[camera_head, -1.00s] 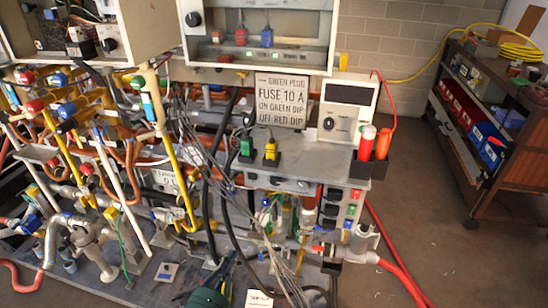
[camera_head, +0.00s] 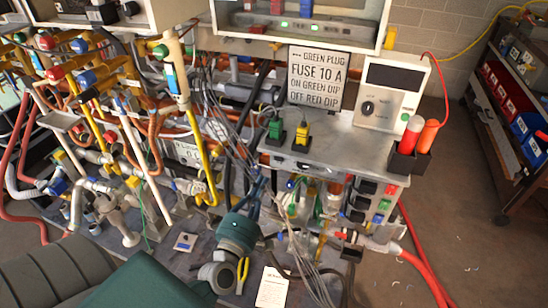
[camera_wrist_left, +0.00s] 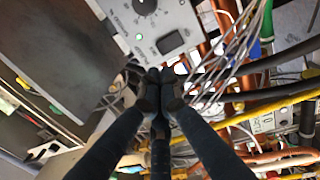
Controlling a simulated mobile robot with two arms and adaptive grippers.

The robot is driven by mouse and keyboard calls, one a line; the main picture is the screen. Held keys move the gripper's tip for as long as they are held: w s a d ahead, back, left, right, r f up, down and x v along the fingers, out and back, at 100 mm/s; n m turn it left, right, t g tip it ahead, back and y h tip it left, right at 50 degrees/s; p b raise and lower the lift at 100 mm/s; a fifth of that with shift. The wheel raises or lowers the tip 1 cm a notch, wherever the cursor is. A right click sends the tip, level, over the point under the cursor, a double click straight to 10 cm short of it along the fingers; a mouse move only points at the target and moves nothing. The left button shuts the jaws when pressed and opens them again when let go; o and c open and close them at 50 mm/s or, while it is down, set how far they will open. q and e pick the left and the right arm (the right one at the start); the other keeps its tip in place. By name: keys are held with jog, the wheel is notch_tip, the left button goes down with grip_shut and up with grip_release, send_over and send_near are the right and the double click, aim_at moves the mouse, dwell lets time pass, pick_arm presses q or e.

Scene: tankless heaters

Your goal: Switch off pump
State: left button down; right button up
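My left gripper (camera_head: 256,185) reaches from the bottom of the head view toward the space left of the metal bench, below the green and yellow plugs. In the left wrist view its dark fingers (camera_wrist_left: 162,76) have their tips together, with nothing seen between them. Just beyond the tips is a grey control panel (camera_wrist_left: 160,28) with a round dial (camera_wrist_left: 145,6), a black rocker-like switch (camera_wrist_left: 170,42) and a small lit green lamp. The tips overlap the panel's lower edge in that view; I cannot tell whether they touch it. No part is clearly labelled as the pump. My right gripper is out of view.
The metal bench (camera_head: 340,150) carries a green plug (camera_head: 275,128), a yellow plug (camera_head: 301,136) and a white box with a knob (camera_head: 390,93). A fuse sign (camera_head: 318,77) stands behind. Pipes and valves crowd the left; loose wires hang near my gripper. A cart (camera_head: 515,150) stands right.

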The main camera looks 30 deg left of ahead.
aim_at(274, 158)
pick_arm(q)
jog(key=x, duration=1)
jog(key=shift+w, duration=0.3)
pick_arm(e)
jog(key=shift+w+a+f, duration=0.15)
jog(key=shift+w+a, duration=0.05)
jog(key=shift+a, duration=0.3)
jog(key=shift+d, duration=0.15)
pick_arm(q)
jog(key=shift+w+r, duration=0.2)
jog(key=shift+r, duration=0.05)
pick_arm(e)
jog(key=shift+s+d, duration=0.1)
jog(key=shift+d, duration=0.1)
